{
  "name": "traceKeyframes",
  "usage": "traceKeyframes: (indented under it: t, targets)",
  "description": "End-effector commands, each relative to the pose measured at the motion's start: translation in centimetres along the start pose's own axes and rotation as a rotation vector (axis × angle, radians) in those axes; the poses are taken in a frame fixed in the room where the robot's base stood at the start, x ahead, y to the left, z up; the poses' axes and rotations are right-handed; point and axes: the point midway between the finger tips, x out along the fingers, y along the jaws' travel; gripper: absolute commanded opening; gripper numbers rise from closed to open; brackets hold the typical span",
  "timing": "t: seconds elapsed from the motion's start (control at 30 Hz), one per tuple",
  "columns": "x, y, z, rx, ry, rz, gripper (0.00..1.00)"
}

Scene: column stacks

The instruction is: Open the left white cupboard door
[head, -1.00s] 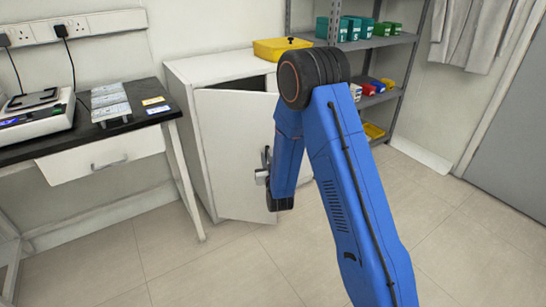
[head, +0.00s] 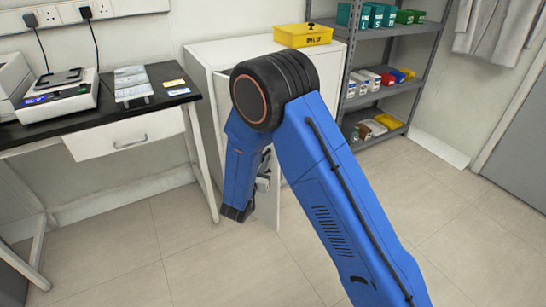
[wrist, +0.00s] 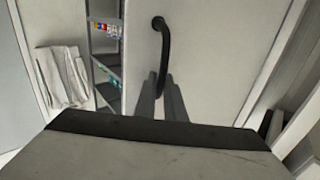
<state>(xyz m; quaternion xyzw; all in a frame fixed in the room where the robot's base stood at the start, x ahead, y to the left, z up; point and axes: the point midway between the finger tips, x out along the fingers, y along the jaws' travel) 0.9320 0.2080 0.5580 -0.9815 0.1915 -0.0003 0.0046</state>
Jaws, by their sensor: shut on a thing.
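The white cupboard (head: 215,54) stands against the wall, partly hidden behind my blue arm. Its left door (head: 267,207) is swung out and shows as a narrow strip in the head view. In the wrist view, the door's white face (wrist: 222,50) fills the middle, with a dark curved handle (wrist: 164,38) on it. My gripper (wrist: 161,90) is shut on the lower part of that handle. In the head view my gripper (head: 264,178) is beside the door, partly hidden by my arm. The cupboard's inside is hidden.
A black-topped bench (head: 140,117) with a scale (head: 58,95) stands left of the cupboard. A yellow bin (head: 303,36) sits on top of the cupboard. A grey shelf rack (head: 392,85) stands to the right. The floor (head: 190,265) in front is clear.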

Motion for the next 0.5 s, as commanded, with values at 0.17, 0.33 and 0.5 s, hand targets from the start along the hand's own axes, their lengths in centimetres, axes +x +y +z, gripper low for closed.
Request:
traceKeyframes:
  t: [0.17,0.33,0.5]
  targets:
    - [-2.6,-1.9,0.0,0.002,0.002,0.087,0.00]
    - [-4.9,-3.5,0.0,0.000,0.002,0.130,0.00]
    - [-6.8,-5.2,0.0,0.001,0.003,0.129,0.00]
